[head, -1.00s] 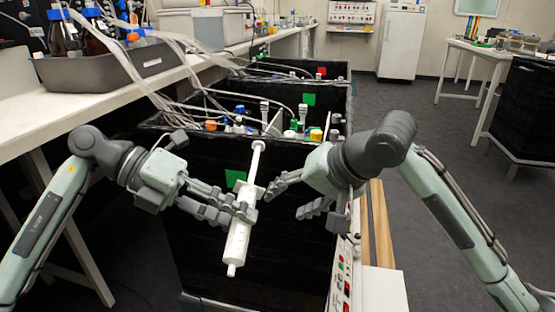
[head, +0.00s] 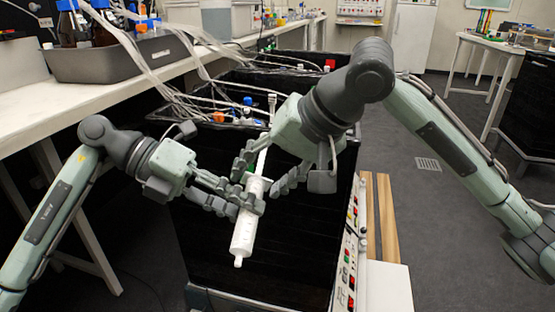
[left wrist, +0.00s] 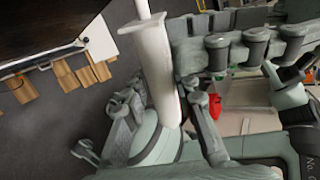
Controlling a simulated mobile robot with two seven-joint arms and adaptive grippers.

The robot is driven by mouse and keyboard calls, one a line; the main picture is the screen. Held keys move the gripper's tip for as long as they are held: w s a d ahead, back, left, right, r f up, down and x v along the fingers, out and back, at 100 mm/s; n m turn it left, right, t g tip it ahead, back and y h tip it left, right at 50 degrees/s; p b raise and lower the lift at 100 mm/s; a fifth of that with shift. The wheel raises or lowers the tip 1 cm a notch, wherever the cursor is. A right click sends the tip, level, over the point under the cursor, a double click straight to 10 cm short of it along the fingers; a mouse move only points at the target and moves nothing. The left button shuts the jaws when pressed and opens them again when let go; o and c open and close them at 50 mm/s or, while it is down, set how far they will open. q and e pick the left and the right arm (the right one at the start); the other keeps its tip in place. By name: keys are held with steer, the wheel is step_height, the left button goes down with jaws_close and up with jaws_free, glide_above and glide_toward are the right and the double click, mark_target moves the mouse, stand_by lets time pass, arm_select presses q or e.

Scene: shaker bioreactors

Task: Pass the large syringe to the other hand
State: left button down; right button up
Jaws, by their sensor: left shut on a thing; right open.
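The large white syringe (head: 243,234) is held tilted in the air in front of the black bioreactor cabinet, nozzle end down and plunger end up. My left gripper (head: 247,199) is shut on its barrel from the left. The syringe also shows in the left wrist view (left wrist: 157,68), running between my gripper fingers. My right gripper (head: 264,173) is open, just above the left one, with its fingers on both sides of the syringe's upper part. I cannot tell whether the right fingers touch it. The right hand hides some of the plunger.
The black cabinet (head: 262,262) stands behind and below both grippers, with tubes and coloured caps on top. A white bench (head: 90,108) with a grey tray (head: 130,62) of bottles is at left. Open floor (head: 440,215) lies to the right.

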mark_target(253, 185)
steer(key=shift+x, duration=2.45)
arm_select(q)
steer(key=shift+d, duration=0.1)
arm_select(e)
steer(key=shift+a+r, duration=0.1)
jaws_close()
arm_select(q)
steer(key=c, duration=1.1)
jaws_free()
steer(key=shift+c, duration=0.2)
